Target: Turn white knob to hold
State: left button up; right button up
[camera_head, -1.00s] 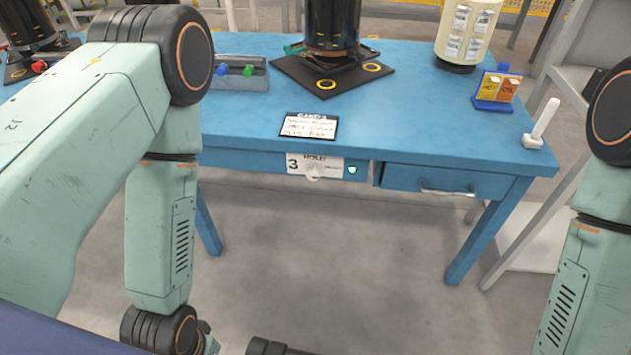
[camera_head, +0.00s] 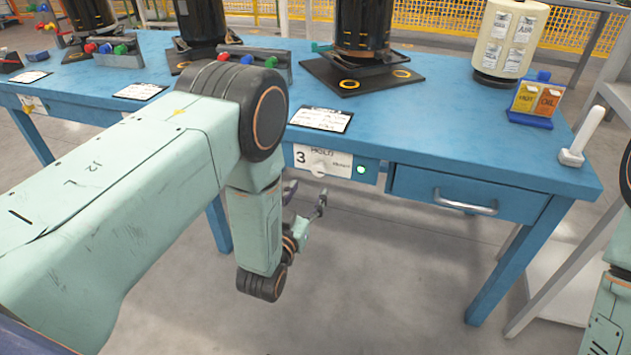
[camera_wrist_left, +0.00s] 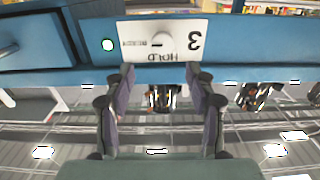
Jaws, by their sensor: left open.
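The white knob (camera_head: 319,169) sits on a white label plate (camera_head: 340,163) marked "3" and "HOLD" on the front edge of the blue table. In the left wrist view the knob (camera_wrist_left: 160,40) appears upside down, between and beyond the fingertips. My left gripper (camera_head: 306,203) is open and empty, below and in front of the plate, apart from the knob. Its two fingers also show in the left wrist view (camera_wrist_left: 160,76), pointing at the plate. The knob's exact pointer direction is too small to tell. My right gripper is out of view.
A lit green indicator (camera_head: 361,170) is right of the knob. A drawer with a metal handle (camera_head: 465,203) is further right. A written card (camera_head: 321,119) lies on the blue tabletop (camera_head: 430,120) above the plate. The floor space below the table front is open.

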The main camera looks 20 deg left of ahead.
aim_at(317, 170)
pick_arm(q)
jog(key=w+b, duration=0.2)
jog(key=w, duration=0.4)
jog(key=shift+f, duration=0.1)
jog(key=shift+w+a+f+b, duration=0.1)
jog(key=shift+w+b, duration=0.3)
jog(key=shift+w, duration=0.35)
jog(key=shift+c, duration=0.3)
jog(key=c, duration=1.1)
